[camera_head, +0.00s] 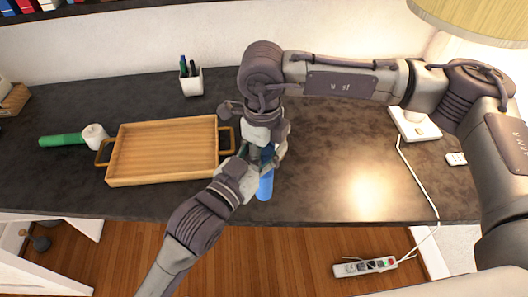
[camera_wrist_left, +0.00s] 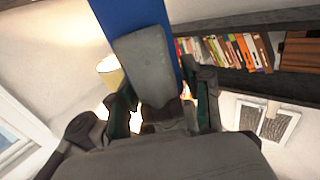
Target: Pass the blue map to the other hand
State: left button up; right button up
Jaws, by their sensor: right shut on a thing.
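The blue map (camera_head: 265,187) looks like a narrow roll and hangs upright over the desk's front part. My right gripper (camera_head: 268,150) reaches down from above and is shut on the map's upper part. My left gripper (camera_head: 250,160) comes in from the lower left, right beside the map and close to the right gripper's fingers. Its fingertips are partly hidden, so I cannot tell whether they grip. In the left wrist view, the blue map (camera_wrist_left: 130,14) fills the top middle behind a grey finger of my left gripper (camera_wrist_left: 150,75).
A wooden tray (camera_head: 165,150) with handles lies left of the grippers. A pen cup (camera_head: 192,82) stands behind. A white cable (camera_head: 415,175) crosses the desk's right side; the desk between is clear.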

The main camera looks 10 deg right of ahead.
pick_arm(q)
jog(key=shift+o, duration=1.1)
jog(key=shift+s, duration=0.1)
